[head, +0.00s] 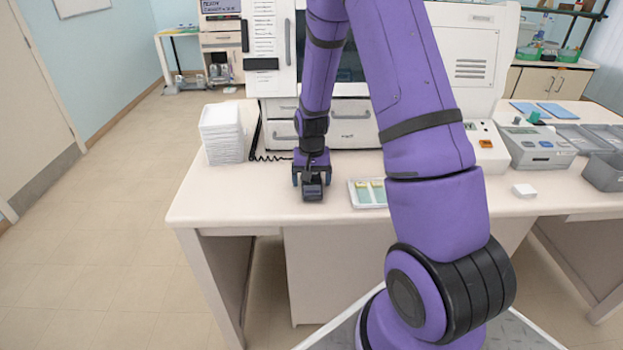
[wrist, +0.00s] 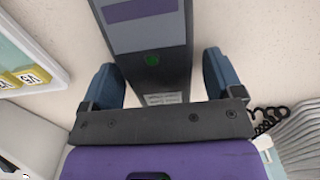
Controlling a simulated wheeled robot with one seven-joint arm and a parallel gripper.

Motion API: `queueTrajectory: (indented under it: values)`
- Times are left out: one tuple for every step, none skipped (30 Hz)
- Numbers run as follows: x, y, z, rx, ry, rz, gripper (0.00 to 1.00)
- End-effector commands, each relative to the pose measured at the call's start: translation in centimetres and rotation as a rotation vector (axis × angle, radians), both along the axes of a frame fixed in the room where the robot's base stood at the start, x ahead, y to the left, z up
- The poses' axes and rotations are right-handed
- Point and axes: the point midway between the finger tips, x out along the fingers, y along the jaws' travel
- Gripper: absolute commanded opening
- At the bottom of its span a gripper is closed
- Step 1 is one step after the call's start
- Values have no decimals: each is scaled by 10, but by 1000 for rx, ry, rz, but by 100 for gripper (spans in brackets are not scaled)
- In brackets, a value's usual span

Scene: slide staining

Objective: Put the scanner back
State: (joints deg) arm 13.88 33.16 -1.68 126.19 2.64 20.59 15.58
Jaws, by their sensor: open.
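The scanner (wrist: 148,35) is a dark grey handheld device with a purple band and a small green mark. In the head view the scanner (head: 313,190) is on the table near its front edge, below my gripper (head: 312,178). In the wrist view my gripper (wrist: 162,82) is open, with a blue-grey finger on each side of the scanner. Gaps show between the scanner and both fingers. I cannot tell how the scanner's underside rests. A black coiled cord (head: 268,157) lies on the table behind and left of my gripper; its far end is partly hidden. No holder is clearly visible.
A white stack (head: 221,135) stands on the table (head: 255,200) to the left. A slide tray (head: 361,193) lies close on the right. A large white machine (head: 352,132) stands behind. A small white block (head: 524,190) lies farther right.

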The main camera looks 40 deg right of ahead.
Motion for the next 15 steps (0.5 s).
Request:
queueTrajectory:
  values:
    - [0, 0, 2, -1, -1, 0, 86]
    - [0, 0, 4, -1, -2, 0, 86]
    - [1, 0, 7, 0, -2, 0, 86]
    - [1, 0, 10, -1, -3, 0, 86]
    - [1, 0, 14, -1, -3, 0, 86]
    - [1, 0, 20, -1, -4, 0, 86]
    - [1, 0, 25, -2, -5, 0, 86]
    - [1, 0, 30, -1, -4, 0, 86]
    - [1, 0, 38, -1, -5, 0, 86]
    - [1, 0, 44, -1, -5, 0, 86]
    - [1, 0, 50, -1, -5, 0, 86]
    - [1, 0, 58, -2, -5, 0, 86]
    - [0, 0, 64, -2, -5, 0, 86]
    - [0, 0, 70, -1, -5, 0, 86]
    - [0, 0, 78, -1, -4, 0, 86]
